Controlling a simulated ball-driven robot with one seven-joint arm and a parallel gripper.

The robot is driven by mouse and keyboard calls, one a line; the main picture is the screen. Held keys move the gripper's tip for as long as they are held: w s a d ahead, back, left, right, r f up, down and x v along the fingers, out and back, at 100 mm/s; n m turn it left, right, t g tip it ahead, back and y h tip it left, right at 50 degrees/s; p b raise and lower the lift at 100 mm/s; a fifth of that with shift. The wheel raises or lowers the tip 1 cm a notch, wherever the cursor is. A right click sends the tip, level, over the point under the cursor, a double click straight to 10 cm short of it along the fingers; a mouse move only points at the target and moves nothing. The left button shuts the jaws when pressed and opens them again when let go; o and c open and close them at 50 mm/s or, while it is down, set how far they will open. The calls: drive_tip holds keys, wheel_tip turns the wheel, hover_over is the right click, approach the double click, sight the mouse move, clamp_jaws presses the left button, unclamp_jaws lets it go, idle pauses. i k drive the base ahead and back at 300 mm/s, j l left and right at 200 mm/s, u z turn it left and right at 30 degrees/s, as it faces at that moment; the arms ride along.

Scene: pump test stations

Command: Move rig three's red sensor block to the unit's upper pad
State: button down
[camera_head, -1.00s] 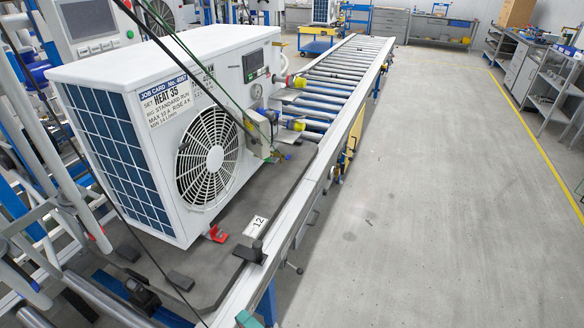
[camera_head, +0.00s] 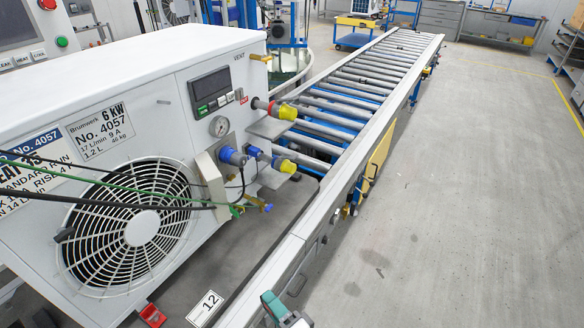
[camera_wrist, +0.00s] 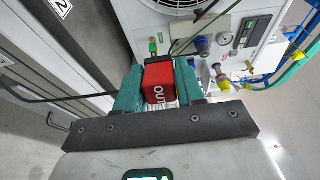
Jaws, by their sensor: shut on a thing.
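The red block marked OUT (camera_wrist: 161,88) sits between the two green fingers of my gripper (camera_wrist: 158,70) in the wrist view, shut on it. Its far side is hidden. In the head view a green part of my gripper (camera_head: 273,306) shows at the bottom edge; the block cannot be made out there. The white unit (camera_head: 160,80) stands at the left, with a fan grille, gauge and display. Its connector side also shows ahead of the block in the wrist view (camera_wrist: 203,25). Grey plates (camera_head: 270,128) project at its right end; I cannot tell which is the upper pad.
Yellow-tipped connectors (camera_head: 286,112) and blue plugs (camera_head: 232,156) stick out from the unit. Black and green lines (camera_head: 120,188) cross its front. A roller conveyor (camera_head: 365,80) runs away behind. A number 12 label (camera_head: 205,308) lies in front. The floor at the right is clear.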

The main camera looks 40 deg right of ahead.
sight(238, 93)
drive_tip(key=i+l, duration=0.1)
drive_tip(key=l, duration=0.4)
drive_tip(key=i+l, duration=0.1)
drive_tip(key=l, duration=0.4)
drive_tip(key=i+l, duration=0.15)
drive_tip(key=l, duration=0.3)
